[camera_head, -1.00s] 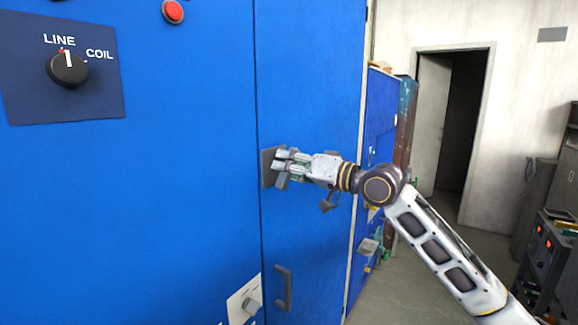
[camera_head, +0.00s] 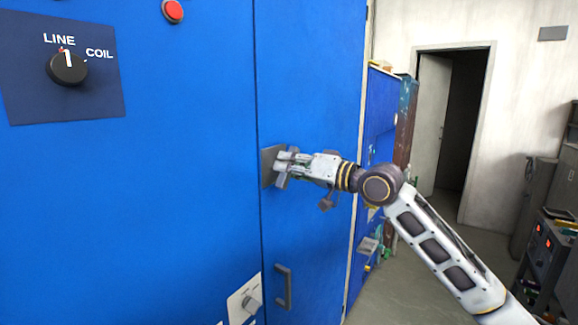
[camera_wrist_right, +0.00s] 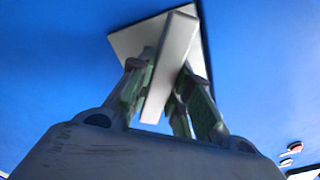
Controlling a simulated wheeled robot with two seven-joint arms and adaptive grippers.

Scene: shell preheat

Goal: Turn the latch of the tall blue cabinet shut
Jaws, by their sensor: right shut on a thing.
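The tall blue cabinet (camera_head: 310,90) fills the left and middle of the head view, with a narrow door right of a vertical seam. Its latch has a grey square plate (camera_head: 267,168) on that door near the seam. My right gripper (camera_head: 283,165) reaches it from the right and is shut on the latch. In the right wrist view, the grey latch handle (camera_wrist_right: 168,75) stands between the green-padded fingers, tilted to the right at its top, in front of the plate (camera_wrist_right: 126,43). The fingers partly hide the latch in the head view. My left gripper is out of view.
Below the latch is a dark door handle (camera_head: 284,288); left of it is a small knob on a white plate (camera_head: 245,300). A LINE/COIL dial (camera_head: 67,68) and a red button (camera_head: 173,11) are further left. A doorway (camera_head: 458,120) is behind at right.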

